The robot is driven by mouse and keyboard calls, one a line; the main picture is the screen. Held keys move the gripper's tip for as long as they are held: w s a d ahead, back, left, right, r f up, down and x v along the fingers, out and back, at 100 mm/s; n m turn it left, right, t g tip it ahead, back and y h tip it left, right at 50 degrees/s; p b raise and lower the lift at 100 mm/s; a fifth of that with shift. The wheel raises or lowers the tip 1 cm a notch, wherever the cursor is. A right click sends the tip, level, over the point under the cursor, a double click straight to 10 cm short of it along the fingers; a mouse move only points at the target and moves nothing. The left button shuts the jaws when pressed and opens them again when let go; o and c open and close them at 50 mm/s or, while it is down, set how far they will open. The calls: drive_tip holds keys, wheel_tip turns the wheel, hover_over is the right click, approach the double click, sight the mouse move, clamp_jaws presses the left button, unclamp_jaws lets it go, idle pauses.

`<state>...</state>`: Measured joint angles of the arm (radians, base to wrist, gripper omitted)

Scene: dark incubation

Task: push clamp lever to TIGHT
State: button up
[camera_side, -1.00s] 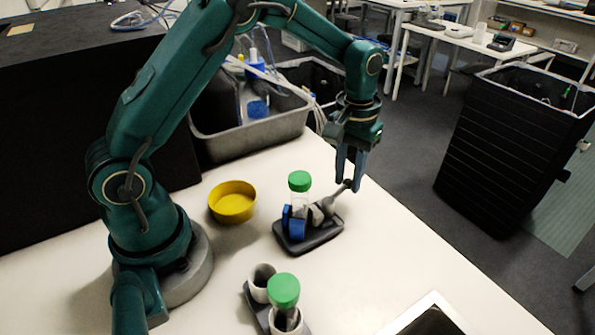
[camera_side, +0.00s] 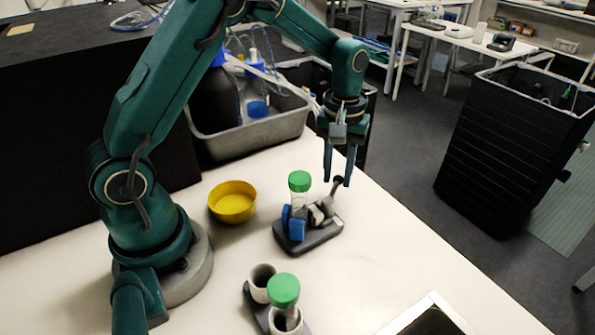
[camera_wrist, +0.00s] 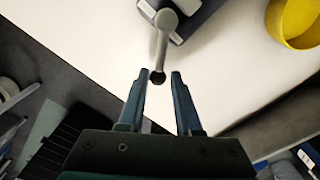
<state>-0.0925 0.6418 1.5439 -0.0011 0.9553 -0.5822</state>
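The clamp lever (camera_side: 333,198) is a grey rod with a dark rounded end, rising steeply from the clamp (camera_side: 317,214) in the side view. The clamp sits on a dark base (camera_side: 313,241), beside blue parts and an upright clear tube with a green cap (camera_side: 299,181). My gripper (camera_side: 338,181) points down at the lever's end with its fingers apart. In the wrist view my gripper (camera_wrist: 159,73) is open, and the end of the lever (camera_wrist: 162,45) shows between the fingertips. I cannot tell whether a finger touches it.
A yellow dish (camera_side: 232,203) stands left of the clamp. A holder with a second green-capped tube (camera_side: 283,291) is nearer the camera. A grey bin with bottles (camera_side: 283,121) stands behind. A dark-screened tablet (camera_side: 430,318) lies front right. The table right of the clamp is clear.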

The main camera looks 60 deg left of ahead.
sight(337, 176)
drive_tip(key=shift+o, duration=1.4)
drive_tip(key=shift+r, duration=2.25)
